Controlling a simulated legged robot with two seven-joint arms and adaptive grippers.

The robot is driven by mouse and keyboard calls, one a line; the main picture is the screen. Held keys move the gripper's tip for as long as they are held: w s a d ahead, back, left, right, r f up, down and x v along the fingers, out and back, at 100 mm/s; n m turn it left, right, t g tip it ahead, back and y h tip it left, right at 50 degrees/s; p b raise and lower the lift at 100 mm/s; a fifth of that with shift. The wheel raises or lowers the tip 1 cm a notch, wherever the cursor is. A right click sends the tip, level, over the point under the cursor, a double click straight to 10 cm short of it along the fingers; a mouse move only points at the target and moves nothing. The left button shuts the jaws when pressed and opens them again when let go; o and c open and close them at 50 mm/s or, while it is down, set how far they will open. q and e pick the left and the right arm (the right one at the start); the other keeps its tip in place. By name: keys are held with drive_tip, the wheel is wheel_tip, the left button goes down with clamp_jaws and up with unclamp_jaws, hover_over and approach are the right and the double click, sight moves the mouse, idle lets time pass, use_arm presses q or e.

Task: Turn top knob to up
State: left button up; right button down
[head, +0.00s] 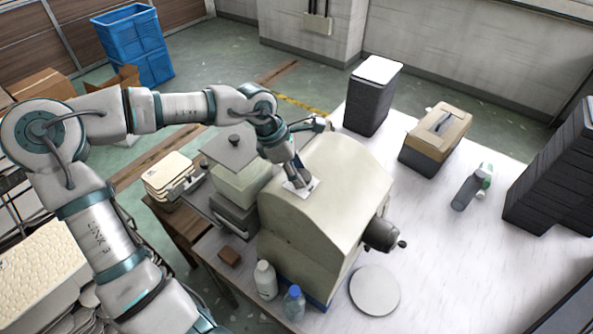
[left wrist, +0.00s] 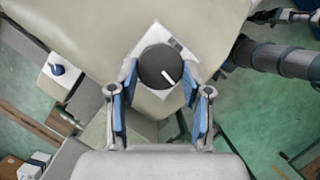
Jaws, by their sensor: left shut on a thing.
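The top knob (left wrist: 157,67) is a dark round dial with a white pointer line, on a white plate (left wrist: 179,47) on the beige machine's curved top. In the left wrist view its pointer slants toward the lower right. My left gripper (left wrist: 160,86) is shut on the knob, a blue-padded finger on each side. In the head view my left gripper (head: 299,180) reaches down onto the white plate and hides most of the knob. The beige machine (head: 325,190) stands on the white table. My right gripper is not in view.
A dark side knob (head: 382,235) sticks out from the machine's right side. Bottles (head: 265,280) and a round disc (head: 374,290) lie in front. Box stacks (head: 373,95), a tan case (head: 436,138) and a grey bottle (head: 467,192) stand right. The right tabletop has free room.

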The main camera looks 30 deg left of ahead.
use_arm(q)
drive_tip(key=m, duration=0.1)
drive_tip(key=m+g, duration=0.1)
drive_tip(key=m, duration=0.2)
drive_tip(key=shift+w+a+g+h, duration=0.1)
drive_tip(key=shift+w+g+h, duration=0.15)
drive_tip(key=shift+g+h, duration=0.05)
drive_tip(key=m+g, duration=0.1)
drive_tip(key=m, duration=0.1)
drive_tip(key=m+p, duration=0.1)
drive_tip(key=m, duration=0.1)
drive_tip(key=shift+w+m+g, duration=0.15)
drive_tip(key=shift+m+g, duration=0.25)
drive_tip(key=m+g, duration=0.1)
drive_tip(key=m, duration=0.3)
drive_tip(key=shift+w+g, duration=0.2)
drive_tip(key=shift+g, duration=0.2)
drive_tip(key=shift+d+m+g+y, duration=0.1)
drive_tip(key=shift+m+g+y, duration=0.2)
drive_tip(key=shift+m, duration=0.6)
drive_tip(key=shift+d+m+g+y, duration=0.1)
drive_tip(key=shift+m+y, duration=0.3)
drive_tip(key=shift+m, duration=0.5)
drive_tip(key=o, duration=1.2)
drive_tip(key=shift+w, duration=0.1)
